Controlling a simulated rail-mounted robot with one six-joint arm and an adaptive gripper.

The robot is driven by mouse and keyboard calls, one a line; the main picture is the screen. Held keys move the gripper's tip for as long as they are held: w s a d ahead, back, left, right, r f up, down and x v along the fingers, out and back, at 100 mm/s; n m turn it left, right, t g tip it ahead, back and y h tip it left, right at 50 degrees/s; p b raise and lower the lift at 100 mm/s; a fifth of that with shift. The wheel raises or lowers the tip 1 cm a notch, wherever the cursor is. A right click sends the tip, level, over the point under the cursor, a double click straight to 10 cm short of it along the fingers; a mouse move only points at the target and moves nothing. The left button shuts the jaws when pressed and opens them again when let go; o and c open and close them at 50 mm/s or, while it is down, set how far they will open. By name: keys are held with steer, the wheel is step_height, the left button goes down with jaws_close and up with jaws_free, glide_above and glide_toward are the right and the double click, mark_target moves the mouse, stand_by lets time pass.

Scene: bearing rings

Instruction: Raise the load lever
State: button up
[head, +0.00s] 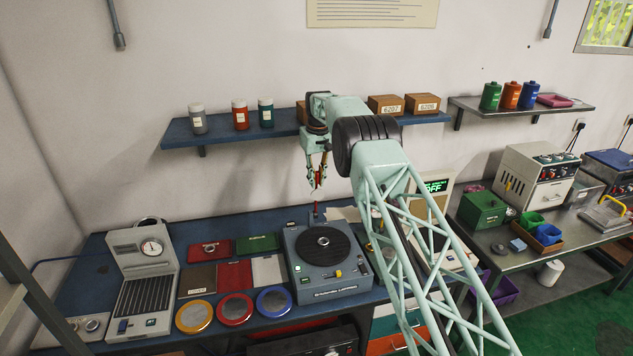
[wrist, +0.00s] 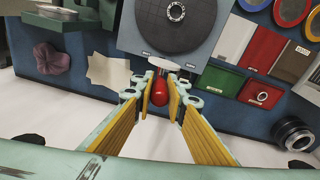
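The load lever has a red knob (wrist: 160,93) and a pale arm at the rear of the grey-blue lapping machine (head: 330,282). In the head view, a red upright piece (head: 316,208) shows at the machine's back edge. My gripper (head: 317,190) is above that edge, pointing down. In the wrist view, my gripper (wrist: 160,88) has its yellow-padded fingers apart, one on each side of the knob. I cannot tell whether either pad touches it. The machine's black round plate (head: 323,243) carries a small metal ring (wrist: 176,11).
A wall shelf (head: 178,134) with bottles and boxes is behind my gripper. A gauge press (head: 145,270) stands at the left. Red, green and grey trays and coloured rings lie left of the machine. A side bench (head: 510,250) with bins is at right.

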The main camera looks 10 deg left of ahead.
steer(key=o, duration=0.5)
steer(key=shift+s+d+r, duration=0.1)
steer(key=shift+r, duration=0.35)
steer(key=shift+c, duration=0.2)
steer(key=shift+f, duration=0.3)
steer(key=shift+r, duration=0.1)
steer(key=shift+r, duration=0.1)
step_height(320, 180, up, 12)
steer(key=s, duration=0.1)
steer(key=shift+d+f, duration=0.15)
steer(key=shift+f, duration=0.1)
steer(key=shift+c, duration=0.8)
